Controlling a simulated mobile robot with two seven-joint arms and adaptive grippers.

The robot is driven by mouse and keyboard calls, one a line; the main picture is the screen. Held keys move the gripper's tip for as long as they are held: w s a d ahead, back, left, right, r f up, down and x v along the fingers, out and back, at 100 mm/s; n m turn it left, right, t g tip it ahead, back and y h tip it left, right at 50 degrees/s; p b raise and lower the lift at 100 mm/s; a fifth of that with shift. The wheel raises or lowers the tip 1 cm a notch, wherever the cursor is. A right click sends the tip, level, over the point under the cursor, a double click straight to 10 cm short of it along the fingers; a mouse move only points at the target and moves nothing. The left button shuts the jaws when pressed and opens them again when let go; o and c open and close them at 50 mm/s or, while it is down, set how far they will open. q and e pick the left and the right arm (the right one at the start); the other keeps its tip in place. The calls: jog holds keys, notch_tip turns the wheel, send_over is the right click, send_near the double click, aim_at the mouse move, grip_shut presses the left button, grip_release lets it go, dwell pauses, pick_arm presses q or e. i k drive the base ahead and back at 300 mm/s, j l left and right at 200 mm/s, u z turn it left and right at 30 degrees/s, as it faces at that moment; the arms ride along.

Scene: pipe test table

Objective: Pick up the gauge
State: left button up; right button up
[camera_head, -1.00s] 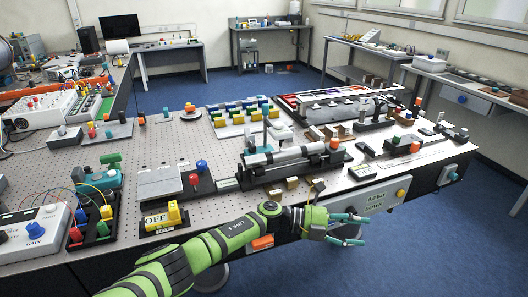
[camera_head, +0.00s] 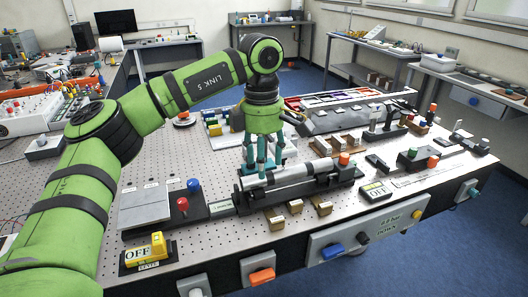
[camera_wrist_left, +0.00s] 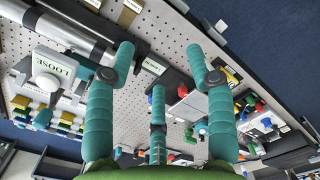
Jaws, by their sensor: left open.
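My left gripper (camera_head: 262,165) points down with teal fingers spread, over the left end of a silver pipe (camera_head: 298,171) held in a black cradle. In the left wrist view the open fingers (camera_wrist_left: 160,62) have nothing between them. The pipe (camera_wrist_left: 70,32) shows there at the upper left, beside the fingers. I cannot pick out the gauge for certain; my gripper and arm hide part of the area behind the pipe. My right gripper is not in view.
Small wooden blocks (camera_head: 296,206) lie in front of the cradle. Red and blue knobs (camera_head: 194,185) and a yellow OFF switch (camera_head: 158,246) stand left. Perforated table (camera_head: 215,240) is clear between them.

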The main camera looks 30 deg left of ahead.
aim_at(289, 150)
jog(key=i+j, duration=0.7)
jog(key=i, duration=0.25)
